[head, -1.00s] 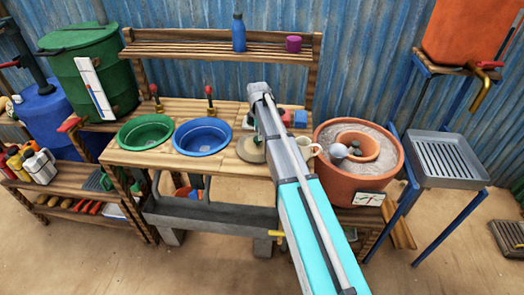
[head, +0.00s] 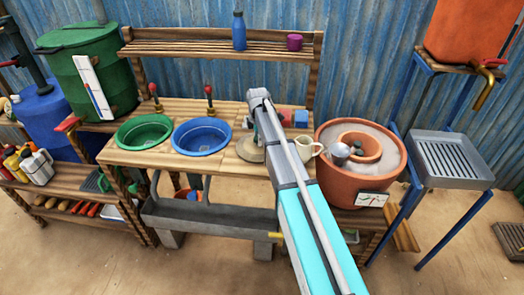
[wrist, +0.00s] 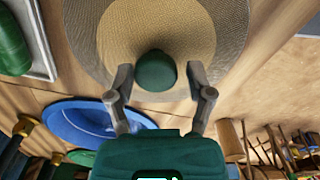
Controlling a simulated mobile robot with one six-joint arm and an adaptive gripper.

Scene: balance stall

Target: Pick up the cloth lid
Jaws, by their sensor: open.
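The cloth lid (wrist: 118,38) is a round woven disc, tan in the middle with a wider grey-brown rim, and has a dark green knob (wrist: 155,70) at its centre. My gripper (wrist: 160,76) is open, with one finger on each side of the knob in the wrist view; I cannot tell whether either touches it. In the head view the lid (head: 246,152) lies on the wooden bench, right of the blue basin. My arm hides part of it and most of my gripper there.
The blue basin (head: 202,137) and green basin (head: 145,133) sit left of the lid. A cream jug (head: 308,147) and a large clay pot (head: 345,185) stand to the right. Small red and blue blocks (head: 300,118) are behind. A shelf (head: 215,47) spans the back.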

